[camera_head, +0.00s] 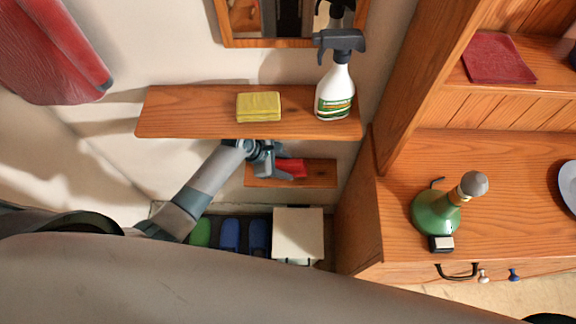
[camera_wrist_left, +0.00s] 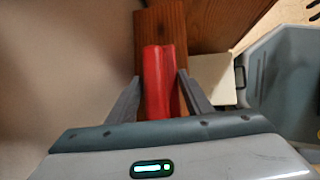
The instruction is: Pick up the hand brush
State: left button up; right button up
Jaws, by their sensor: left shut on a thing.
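The hand brush (camera_head: 293,168) shows as a red shape at the small lower wooden shelf (camera_head: 322,174). My left gripper (camera_head: 277,167) reaches in under the upper shelf and is shut on the brush. In the left wrist view the red brush (camera_wrist_left: 160,80) lies between the two grey fingers of my left gripper (camera_wrist_left: 160,98), in front of the brown shelf board (camera_wrist_left: 166,22). I cannot tell whether the brush still touches the shelf. Its bristles are not visible. My right gripper is out of view.
The upper shelf (camera_head: 200,112), just above my left gripper, holds a yellow sponge (camera_head: 259,106) and a spray bottle (camera_head: 335,88). Below stand slippers (camera_head: 230,234) and a white box (camera_head: 298,232). A wooden cabinet (camera_head: 356,225) with a green bottle (camera_head: 434,212) stands at right.

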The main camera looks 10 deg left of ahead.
aim_at(288, 162)
pick_arm(q)
jog(key=shift+r, duration=0.1)
jog(key=shift+r, duration=0.5)
jog(key=shift+r+b, duration=0.35)
jog(key=shift+r, duration=0.6)
jog(key=s+a+b, duration=0.2)
jog(key=s+a, duration=0.2)
jog(key=a, duration=0.4)
jog(key=s+a+b, duration=0.1)
jog(key=s+a, duration=0.3)
jog(key=a, duration=0.3)
jog(key=shift+s+a+r+b, duration=0.2)
jog(key=shift+s+a+b, duration=0.05)
jog(key=shift+a+b, duration=0.15)
jog(key=o, duration=0.6)
jog(key=shift+c, duration=0.2)
jog(key=c, duration=0.4)
